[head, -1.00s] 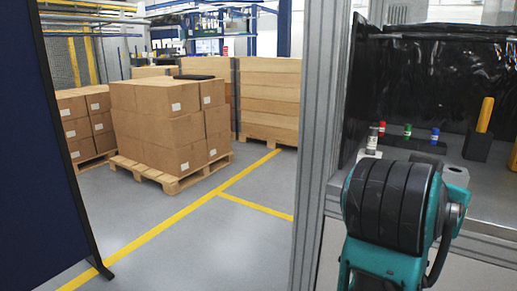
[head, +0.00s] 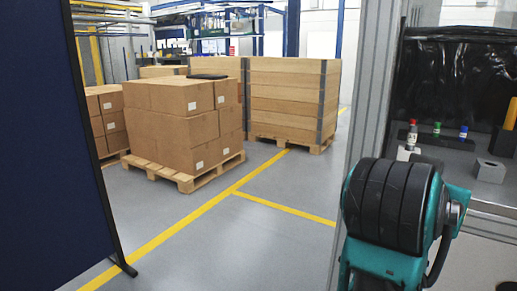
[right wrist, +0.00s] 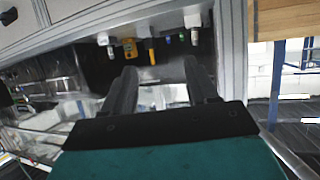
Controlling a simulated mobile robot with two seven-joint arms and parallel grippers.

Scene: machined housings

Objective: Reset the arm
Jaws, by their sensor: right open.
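My right arm stands at the lower right of the head view, its teal and black link in front of the workbench; its gripper is not visible there. In the right wrist view my right gripper (right wrist: 160,85) is open, with two dark fingers apart and nothing between them. Beyond the fingertips is the workbench, seen upside down. My left gripper is in neither view.
A grey metal post (head: 372,100) and workbench (head: 468,168) are at the right, with small capped bottles (head: 437,129) and a grey block (head: 490,170). A dark blue panel (head: 70,150) stands left. Stacked cartons (head: 180,120) sit on a pallet (head: 185,180); floor between is clear.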

